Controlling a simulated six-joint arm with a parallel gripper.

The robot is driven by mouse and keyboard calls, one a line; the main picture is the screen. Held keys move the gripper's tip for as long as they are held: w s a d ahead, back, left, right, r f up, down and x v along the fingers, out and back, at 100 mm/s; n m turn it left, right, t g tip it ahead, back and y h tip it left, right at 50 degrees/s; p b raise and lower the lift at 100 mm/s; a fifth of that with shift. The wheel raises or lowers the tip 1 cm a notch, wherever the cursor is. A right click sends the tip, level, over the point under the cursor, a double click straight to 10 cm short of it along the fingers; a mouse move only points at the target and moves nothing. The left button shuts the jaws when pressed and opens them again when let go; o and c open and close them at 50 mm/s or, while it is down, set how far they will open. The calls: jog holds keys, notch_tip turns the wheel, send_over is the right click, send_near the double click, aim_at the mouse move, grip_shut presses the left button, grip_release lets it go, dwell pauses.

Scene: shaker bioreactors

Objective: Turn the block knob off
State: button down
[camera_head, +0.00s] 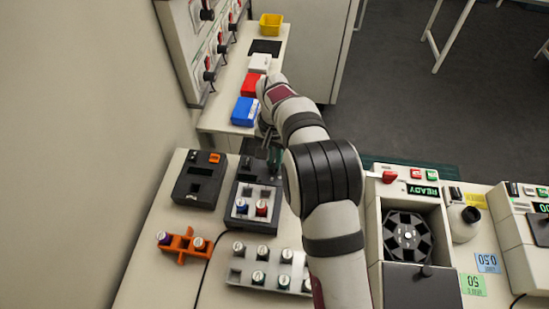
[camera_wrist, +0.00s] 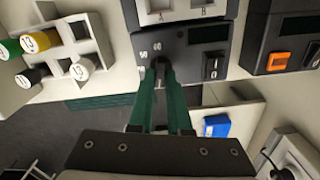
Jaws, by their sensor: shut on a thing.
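The block (camera_head: 240,217) is a dark device in the head view, with a light well plate holding a blue-capped and a red-capped vial. Its black control panel (camera_wrist: 185,45) is at the top middle of the wrist view. The block knob (camera_wrist: 159,63) is small and dark, beside white number marks on the panel, and mostly hidden between my fingertips. My gripper (camera_wrist: 162,72) has green fingers, close together at the tips and shut on the knob. In the head view my gripper (camera_head: 272,150) is over the device's far end, partly hidden by my arm.
A black rocker switch (camera_wrist: 213,66) is just right of the knob. A second dark device with an orange switch (camera_head: 214,158) stands to the left. An orange rack (camera_head: 184,244) and a grey vial rack (camera_head: 268,268) are nearer. A centrifuge (camera_head: 408,235) stands right of my arm.

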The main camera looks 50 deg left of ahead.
aim_at(274, 162)
jog(key=shift+s+n, duration=0.1)
jog(key=shift+n, duration=1.1)
jog(key=c, duration=0.9)
grip_release()
jog(key=shift+o, duration=0.2)
notch_tip(274, 162, up, 16)
jog(key=shift+f, duration=0.1)
